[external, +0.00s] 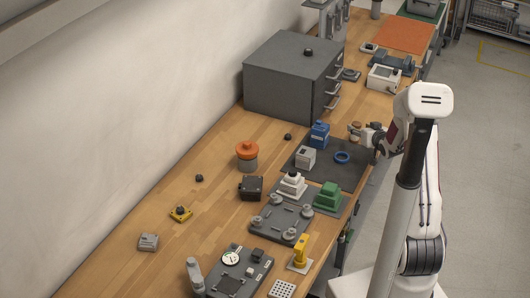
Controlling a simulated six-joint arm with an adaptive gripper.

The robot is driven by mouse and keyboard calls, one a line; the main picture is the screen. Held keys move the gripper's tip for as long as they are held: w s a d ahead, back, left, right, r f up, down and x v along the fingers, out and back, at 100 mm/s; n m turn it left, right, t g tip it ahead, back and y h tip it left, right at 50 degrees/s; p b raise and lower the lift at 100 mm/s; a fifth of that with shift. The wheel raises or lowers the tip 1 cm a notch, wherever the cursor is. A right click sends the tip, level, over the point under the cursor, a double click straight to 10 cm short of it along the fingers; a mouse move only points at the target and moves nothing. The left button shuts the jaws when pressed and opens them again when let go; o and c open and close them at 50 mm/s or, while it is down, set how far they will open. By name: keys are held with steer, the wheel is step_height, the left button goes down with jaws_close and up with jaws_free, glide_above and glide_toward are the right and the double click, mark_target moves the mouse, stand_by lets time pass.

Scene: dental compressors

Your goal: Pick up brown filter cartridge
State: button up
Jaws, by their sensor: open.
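A small brownish shape (355,126) shows right at the tips of my gripper (358,132), above the far right part of the dark mat (349,175). It may be the brown filter cartridge, but it is too small to be sure. My gripper is open and points left over the mat, beyond the blue ring (342,157). I cannot tell whether its fingers touch or surround the brownish shape. A grey cylinder with an orange top (247,155) stands apart on the bench, left of the mat.
On the mat are a blue block (319,134) and a grey box (305,158). A large grey drawer cabinet (284,80) stands behind. Nearer lie a grey plate (272,226) with fittings, a green part (328,196) and a yellow part (301,250). The bench's left side is mostly clear.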

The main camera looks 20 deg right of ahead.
mark_target(358, 128)
steer(key=shift+w, duration=0.15)
steer(key=shift+w+d+f, duration=0.2)
steer(key=shift+w+f, duration=0.25)
steer(key=shift+w, duration=0.2)
steer(key=shift+w+d+f, duration=0.15)
steer(key=shift+w+f, duration=0.25)
steer(key=shift+w, duration=0.25)
steer(key=shift+x, duration=1)
steer(key=c, duration=1.2)
